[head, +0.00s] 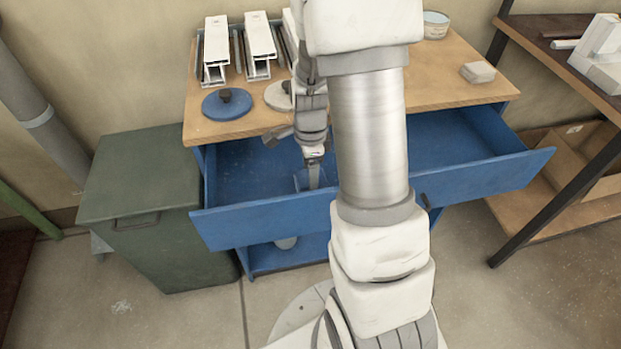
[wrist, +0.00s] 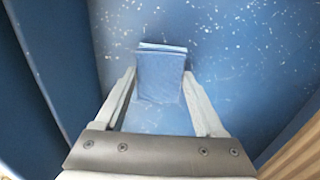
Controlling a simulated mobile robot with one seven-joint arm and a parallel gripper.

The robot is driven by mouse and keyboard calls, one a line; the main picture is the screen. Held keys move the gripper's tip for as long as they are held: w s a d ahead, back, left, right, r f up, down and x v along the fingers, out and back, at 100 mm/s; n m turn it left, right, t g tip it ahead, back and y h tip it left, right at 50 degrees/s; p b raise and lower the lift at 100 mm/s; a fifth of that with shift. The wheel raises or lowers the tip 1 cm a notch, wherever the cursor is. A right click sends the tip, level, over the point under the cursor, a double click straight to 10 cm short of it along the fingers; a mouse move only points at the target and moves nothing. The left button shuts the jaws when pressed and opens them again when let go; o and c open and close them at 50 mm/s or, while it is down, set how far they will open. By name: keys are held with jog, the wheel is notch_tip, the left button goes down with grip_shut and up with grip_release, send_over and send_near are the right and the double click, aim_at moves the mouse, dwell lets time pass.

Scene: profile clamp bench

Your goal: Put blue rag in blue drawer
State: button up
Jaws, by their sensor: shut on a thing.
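The blue drawer (head: 262,220) under the bench top is pulled open, and my arm hides part of its middle. My gripper (head: 313,183) points down inside it, just behind the front panel. In the wrist view, the fingers of my gripper (wrist: 160,77) are shut on the blue rag (wrist: 161,65), a folded, flat-looking piece between the tips. The speckled blue drawer floor (wrist: 240,60) lies below the rag. I cannot tell whether the rag touches the floor. In the head view only a little of the rag shows beside the fingers.
A green bin (head: 140,180) stands left, a shelf (head: 560,70) right. The drawer's right side looks empty.

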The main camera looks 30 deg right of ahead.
jog(key=shift+f, duration=0.5)
jog(key=shift+f, duration=0.2)
jog(key=o, duration=1.2)
jog(key=shift+c, duration=0.2)
jog(key=shift+r, duration=0.15)
